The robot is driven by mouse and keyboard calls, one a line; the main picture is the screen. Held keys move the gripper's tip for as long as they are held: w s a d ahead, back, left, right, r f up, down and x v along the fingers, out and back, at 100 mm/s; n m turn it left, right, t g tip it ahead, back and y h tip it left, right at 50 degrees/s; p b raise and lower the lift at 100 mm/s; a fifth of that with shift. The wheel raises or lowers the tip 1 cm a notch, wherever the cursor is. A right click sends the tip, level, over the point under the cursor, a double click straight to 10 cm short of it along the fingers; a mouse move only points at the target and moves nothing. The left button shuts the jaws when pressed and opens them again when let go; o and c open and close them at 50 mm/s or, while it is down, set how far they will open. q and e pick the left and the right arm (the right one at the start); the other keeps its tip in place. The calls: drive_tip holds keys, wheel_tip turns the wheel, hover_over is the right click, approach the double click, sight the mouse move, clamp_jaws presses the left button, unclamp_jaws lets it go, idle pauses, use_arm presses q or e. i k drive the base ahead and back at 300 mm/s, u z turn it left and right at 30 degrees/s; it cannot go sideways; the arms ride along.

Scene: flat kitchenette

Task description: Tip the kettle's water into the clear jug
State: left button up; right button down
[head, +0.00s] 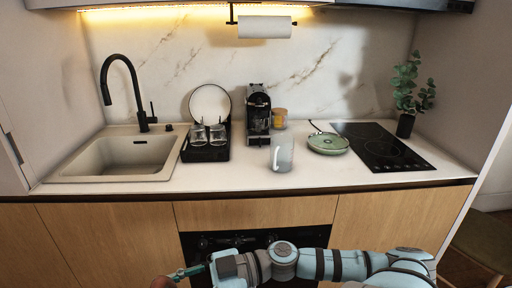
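The clear jug (282,153) stands upright on the counter near its front edge, in front of the coffee machine; it looks empty. A flat round green disc (327,143) with a dark cord lies to its right; it looks like the kettle's base, with no kettle on it. My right arm crosses the bottom of the view from the right. Its gripper (207,268) is at the bottom edge, below and left of the jug, with a narrow green piece (188,272) and a brown knob at its tips. This looks like the kettle, mostly cut off. My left gripper is out of view.
A sink (130,155) with a black tap is at left. A black tray (206,152) with upturned glasses and a coffee machine (258,112) stand left of the jug. A dark hob (382,148) and a potted plant (408,95) are at right. The counter's front strip is clear.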

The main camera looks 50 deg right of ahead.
sight(282, 145)
drive_tip(key=z, duration=0.55)
drive_tip(key=i, duration=0.95)
drive_tip(key=z, duration=0.8)
